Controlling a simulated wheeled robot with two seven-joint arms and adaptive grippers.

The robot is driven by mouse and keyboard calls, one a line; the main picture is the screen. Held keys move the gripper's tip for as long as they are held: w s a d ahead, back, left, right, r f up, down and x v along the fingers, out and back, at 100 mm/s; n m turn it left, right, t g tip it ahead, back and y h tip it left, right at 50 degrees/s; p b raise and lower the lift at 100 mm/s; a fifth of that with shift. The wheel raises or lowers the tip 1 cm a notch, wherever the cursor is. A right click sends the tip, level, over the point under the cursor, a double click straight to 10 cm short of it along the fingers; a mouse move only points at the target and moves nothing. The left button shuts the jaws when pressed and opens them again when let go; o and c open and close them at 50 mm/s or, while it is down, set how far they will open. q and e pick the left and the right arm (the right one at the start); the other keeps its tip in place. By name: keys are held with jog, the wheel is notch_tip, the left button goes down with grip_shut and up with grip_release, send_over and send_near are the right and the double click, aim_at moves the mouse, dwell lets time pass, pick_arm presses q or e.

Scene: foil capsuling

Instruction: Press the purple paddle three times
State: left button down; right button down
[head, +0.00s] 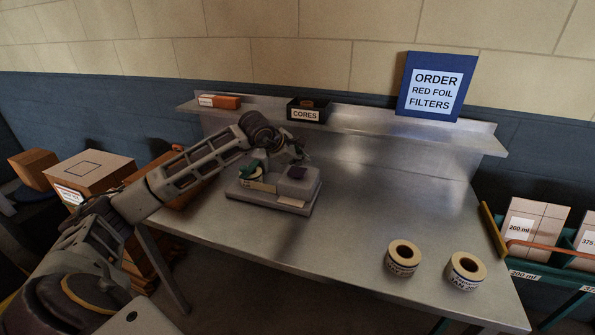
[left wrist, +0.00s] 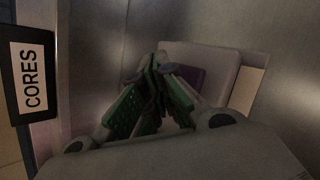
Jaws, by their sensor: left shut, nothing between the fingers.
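The purple paddle (head: 297,172) is on top of the right-hand block of a small grey machine (head: 290,208) on the metal bench. My left gripper (head: 302,157) is just above and behind the paddle in the head view, fingers shut and empty. In the left wrist view, the green-padded fingers (left wrist: 160,70) meet in front of the paddle (left wrist: 193,76) and partly hide it. I cannot tell whether the fingertips touch it. My right gripper is out of view.
A black CORES bin (head: 306,114) and an orange and white box (head: 219,102) sit on the rear shelf. Two label rolls (head: 402,259) (head: 466,271) stand at the bench's front right. The bench between the machine and rolls is clear.

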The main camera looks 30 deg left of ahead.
aim_at(300, 171)
pick_arm(q)
jog(key=shift+r+p, duration=1.2)
jog(key=shift+r, duration=1.25)
jog(key=shift+f, duration=0.1)
